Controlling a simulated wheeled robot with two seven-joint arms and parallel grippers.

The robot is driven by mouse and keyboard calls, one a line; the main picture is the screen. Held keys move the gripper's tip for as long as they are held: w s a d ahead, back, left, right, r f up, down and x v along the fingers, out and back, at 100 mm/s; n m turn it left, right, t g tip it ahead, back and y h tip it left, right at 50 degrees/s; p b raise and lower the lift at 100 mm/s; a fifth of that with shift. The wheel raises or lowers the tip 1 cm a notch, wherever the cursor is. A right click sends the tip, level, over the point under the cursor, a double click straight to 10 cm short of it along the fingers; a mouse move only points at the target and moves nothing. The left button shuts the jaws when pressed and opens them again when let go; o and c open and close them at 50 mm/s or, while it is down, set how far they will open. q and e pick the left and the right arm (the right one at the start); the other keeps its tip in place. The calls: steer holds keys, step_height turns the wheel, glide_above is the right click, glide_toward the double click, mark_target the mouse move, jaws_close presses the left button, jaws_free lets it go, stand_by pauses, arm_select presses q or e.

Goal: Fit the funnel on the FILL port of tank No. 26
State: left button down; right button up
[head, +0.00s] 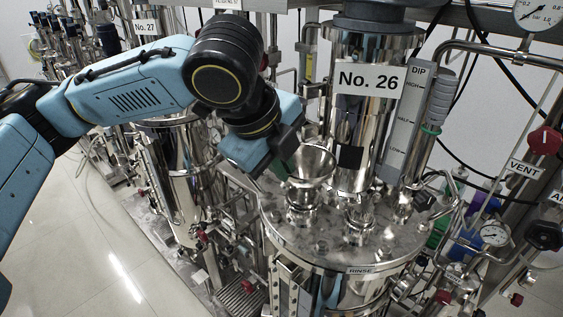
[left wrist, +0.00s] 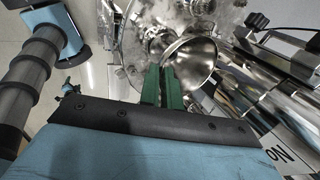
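The shiny metal funnel (head: 313,167) is at the left of the lid (head: 330,250) of tank No. 26, mouth up and slightly tilted. My left gripper (head: 283,165) comes to its left side. In the left wrist view the green fingers (left wrist: 163,88) are close together at the rim of the funnel (left wrist: 192,62), and look shut on its edge. Below the funnel in the head view is a metal port (head: 302,216); I cannot tell whether the spout is in it or above it. No FILL label is readable.
A tall cylinder with the No. 26 plate (head: 370,80) stands just behind the funnel. Other fittings (head: 360,212) rise from the lid, with a RINSE label (head: 360,270) at its front. Pipes, a VENT tag (head: 525,168) and gauges crowd the right. Tank No. 27 (head: 147,28) is left.

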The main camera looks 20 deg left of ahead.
stand_by(0.3)
arm_select(q)
steer(key=c, duration=1.5)
jaws_free()
steer(key=shift+c, duration=0.2)
steer(key=shift+o, duration=0.4)
steer(key=shift+o, duration=1.3)
step_height(320, 180, up, 8)
steer(key=p, duration=0.5)
